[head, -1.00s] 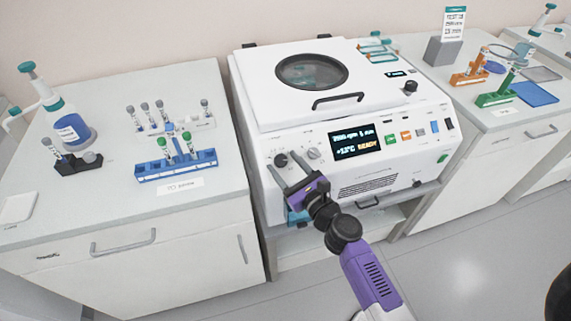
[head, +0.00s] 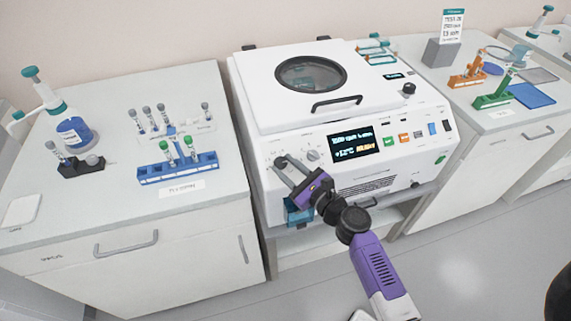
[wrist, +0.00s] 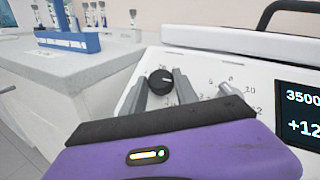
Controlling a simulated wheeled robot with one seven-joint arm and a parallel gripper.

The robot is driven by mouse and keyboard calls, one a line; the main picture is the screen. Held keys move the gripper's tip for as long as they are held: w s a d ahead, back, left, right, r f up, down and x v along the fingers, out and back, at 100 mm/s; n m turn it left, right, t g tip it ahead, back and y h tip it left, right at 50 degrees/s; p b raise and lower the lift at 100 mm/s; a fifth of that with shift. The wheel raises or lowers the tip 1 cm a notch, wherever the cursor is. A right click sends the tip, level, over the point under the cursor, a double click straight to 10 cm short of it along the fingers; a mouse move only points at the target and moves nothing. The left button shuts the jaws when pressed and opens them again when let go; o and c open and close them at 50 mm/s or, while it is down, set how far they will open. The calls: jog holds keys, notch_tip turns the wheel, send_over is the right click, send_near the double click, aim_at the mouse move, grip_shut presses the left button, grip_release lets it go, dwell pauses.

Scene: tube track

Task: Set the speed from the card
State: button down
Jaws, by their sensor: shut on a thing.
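The white centrifuge (head: 330,110) stands in the middle with its lid down. Its dark display (head: 353,142) reads 3500 on the top line in the wrist view (wrist: 303,108), with +12 below. My gripper (head: 282,165) is at the left of the front panel, shut on the black left knob (wrist: 161,81). The knob sits between the two grey fingers, its white mark pointing right and slightly up.
The left bench holds a blue tube rack (head: 178,168), a dispenser bottle (head: 73,131) and a black tube holder (head: 80,166). Coloured buttons (head: 404,138) line the panel right of the display. The right bench carries orange (head: 468,78) and green (head: 493,98) racks.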

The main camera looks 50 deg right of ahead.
jog(key=n+y, duration=0.1)
jog(key=n+y+p, duration=0.2)
jog(key=shift+d+r, duration=0.3)
jog(key=shift+r, duration=0.05)
jog(key=n+g+y, duration=0.1)
jog(key=n, duration=0.1)
jog(key=n+y+p, duration=0.1)
jog(key=n+y, duration=0.1)
jog(key=n+g+y, duration=0.1)
jog(key=shift+w+d+r+n+g+y+p, duration=0.1)
jog(key=shift+d+r+n+g+y+p, duration=0.05)
jog(key=shift+d+n+g+y+p, duration=0.2)
jog(key=n+g+y, duration=0.1)
jog(key=n, duration=0.1)
jog(key=n+g+y+p, duration=0.1)
jog(key=shift+w+d+r+n+g, duration=0.1)
jog(key=shift+w+d+n+g, duration=0.05)
jog(key=shift+n+g, duration=0.2)
jog(key=shift+w+n+g+y+p, duration=0.1)
jog(key=shift+n+g+y+p, duration=0.4)
jog(key=shift+n+g, duration=0.95)
jog(key=c, duration=0.9)
grip_release()
jog(key=shift+c, duration=0.2)
jog(key=shift+b+v, duration=0.7)
jog(key=shift+v, duration=3.2)
